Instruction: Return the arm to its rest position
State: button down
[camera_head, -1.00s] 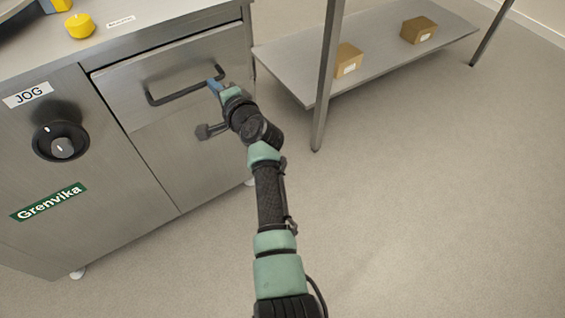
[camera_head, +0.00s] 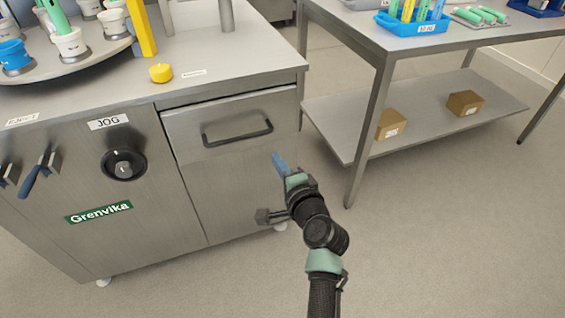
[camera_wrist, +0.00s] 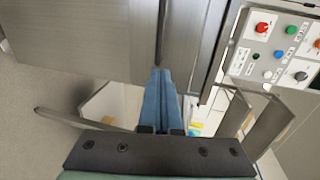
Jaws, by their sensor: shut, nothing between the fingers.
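My arm reaches up from the bottom of the head view. My gripper (camera_head: 279,163) is in front of the lower right of the steel cabinet (camera_head: 240,195), below and right of the drawer handle (camera_head: 237,133), and apart from that handle. Its blue fingers are together and hold nothing. In the wrist view, the gripper (camera_wrist: 159,75) shows its two blue fingers side by side, pointing toward a steel panel. The drawer (camera_head: 230,115) looks almost flush with the cabinet front.
A black JOG knob (camera_head: 124,165) is on the cabinet front. Right of the cabinet stands a steel table (camera_head: 350,40) with a lower shelf (camera_head: 430,118) holding two cardboard boxes. The floor (camera_head: 440,240) to the right is clear. The wrist view shows a button panel (camera_wrist: 280,48).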

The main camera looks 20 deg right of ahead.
jog(key=s+a+r+n+t, duration=0.1)
jog(key=a+r+n+t, duration=0.2)
jog(key=r, duration=0.8)
jog(key=s+a+r+n+t, duration=0.1)
jog(key=a+r+n, duration=0.25)
jog(key=r, duration=0.65)
jog(key=s+a+r+n+t, duration=0.25)
jog(key=r+n, duration=0.25)
jog(key=r, duration=0.6)
jog(key=s+a+r+n+t, duration=0.3)
jog(key=s+r, duration=0.6)
jog(key=r, duration=0.2)
jog(key=s+a+r+n+t, duration=0.3)
jog(key=s+a+r, duration=0.1)
jog(key=s+r, duration=0.55)
notch_tip(320, 180, up, 26)
jog(key=w+p, duration=0.2)
jog(key=p, duration=2.4)
jog(key=shift+d+g+h+p, duration=0.3)
jog(key=shift+g, duration=0.05)
